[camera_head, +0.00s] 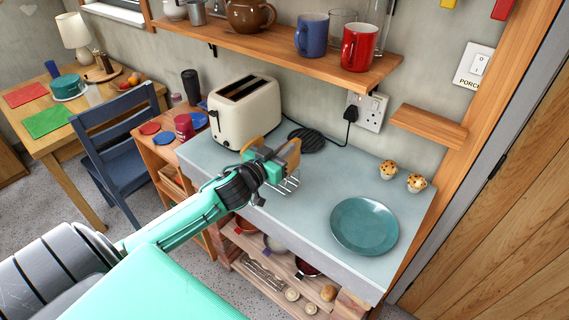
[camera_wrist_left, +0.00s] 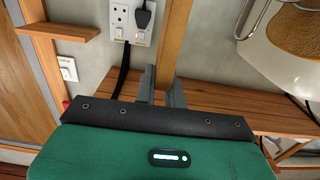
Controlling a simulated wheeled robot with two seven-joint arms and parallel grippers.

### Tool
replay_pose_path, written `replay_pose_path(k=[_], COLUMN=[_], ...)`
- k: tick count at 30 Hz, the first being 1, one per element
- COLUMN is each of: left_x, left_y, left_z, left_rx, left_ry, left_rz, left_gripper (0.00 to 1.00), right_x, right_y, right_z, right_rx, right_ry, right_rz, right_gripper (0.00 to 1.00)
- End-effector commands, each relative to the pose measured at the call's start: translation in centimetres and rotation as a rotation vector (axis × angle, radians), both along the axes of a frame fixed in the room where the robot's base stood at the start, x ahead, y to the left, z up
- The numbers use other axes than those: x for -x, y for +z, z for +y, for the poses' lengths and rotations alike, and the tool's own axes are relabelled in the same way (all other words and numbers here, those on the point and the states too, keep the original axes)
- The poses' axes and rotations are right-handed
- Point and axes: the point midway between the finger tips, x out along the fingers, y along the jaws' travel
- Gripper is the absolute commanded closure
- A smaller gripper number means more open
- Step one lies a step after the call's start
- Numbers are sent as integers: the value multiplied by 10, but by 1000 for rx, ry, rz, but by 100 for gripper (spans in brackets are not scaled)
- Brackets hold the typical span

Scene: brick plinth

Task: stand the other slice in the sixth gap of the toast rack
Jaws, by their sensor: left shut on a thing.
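My left gripper (camera_head: 279,157) is over the worktop in front of the toaster, shut on a brown slice (camera_head: 293,152). In the left wrist view the held slice (camera_wrist_left: 174,38) shows edge-on between the two grey fingers (camera_wrist_left: 163,85). The wire toast rack (camera_head: 289,184) stands beneath the gripper and is partly hidden by it. Another slice (camera_head: 251,143) is upright to the left of the gripper; its broad face (camera_wrist_left: 303,28) shows at the upper right of the wrist view. I cannot tell whether the held slice is inside a gap. My right gripper is not in view.
The cream toaster (camera_head: 244,108) is close behind the gripper. A black cable (camera_head: 308,139) lies beside it below the socket (camera_head: 369,111). A teal plate (camera_head: 364,226) and two muffins (camera_head: 388,169) are on the right. A shelf (camera_head: 290,48) with mugs hangs above. The worktop between rack and plate is clear.

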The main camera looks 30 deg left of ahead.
Motion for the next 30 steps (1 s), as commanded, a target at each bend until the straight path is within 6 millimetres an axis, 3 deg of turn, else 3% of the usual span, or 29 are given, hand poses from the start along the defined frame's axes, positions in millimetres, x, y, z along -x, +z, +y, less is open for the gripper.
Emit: replay_pose_path(k=[13, 26, 27, 30], left_x=[0, 0, 0, 0], left_y=[-53, -62, -61, -61], left_z=[0, 0, 0, 0], left_rx=[3, 1, 0, 0], left_ry=[2, 0, 0, 0], left_rz=[0, -1, -1, -1], left_gripper=[100, 100, 85, 67], right_x=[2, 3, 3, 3], right_y=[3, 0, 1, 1], right_z=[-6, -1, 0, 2], right_rx=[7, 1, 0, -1], right_ry=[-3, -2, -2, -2], right_rz=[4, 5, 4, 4], right_gripper=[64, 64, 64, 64])
